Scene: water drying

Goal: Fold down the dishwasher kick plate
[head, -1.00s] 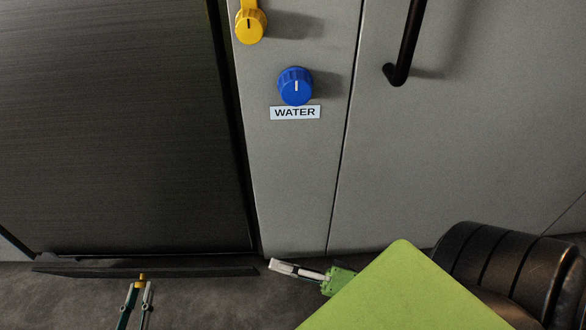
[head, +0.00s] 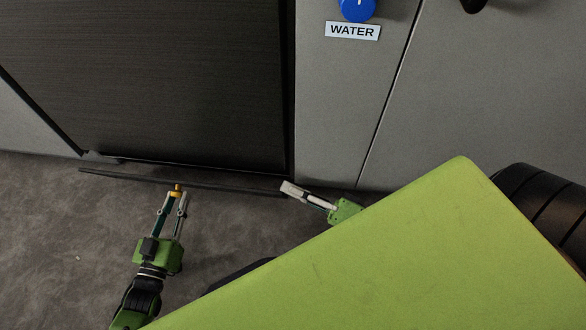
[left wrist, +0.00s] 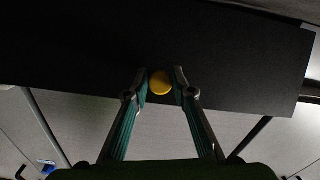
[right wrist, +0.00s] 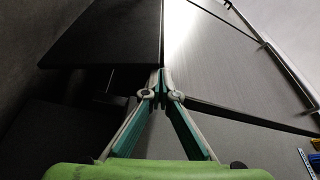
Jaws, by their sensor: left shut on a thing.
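The dishwasher (head: 190,80) has a dark front. Its kick plate (head: 115,175) shows as a thin dark strip just in front of the door's bottom edge. In the left wrist view the kick plate (left wrist: 80,65) is a wide black panel with a round yellow knob (left wrist: 160,83). My left gripper (head: 177,193) is shut on this knob, one finger on each side. My right gripper (head: 287,188) is at the right end of the kick plate. In the right wrist view its fingertips (right wrist: 161,73) are together, beside the kick plate's edge (right wrist: 105,35); I cannot tell whether they touch it.
A grey cabinet panel with a blue knob (head: 357,8) and a WATER label (head: 352,31) stands right of the dishwasher. A green surface (head: 400,260) covers the lower right of the head view. The grey floor (head: 60,240) is clear at left.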

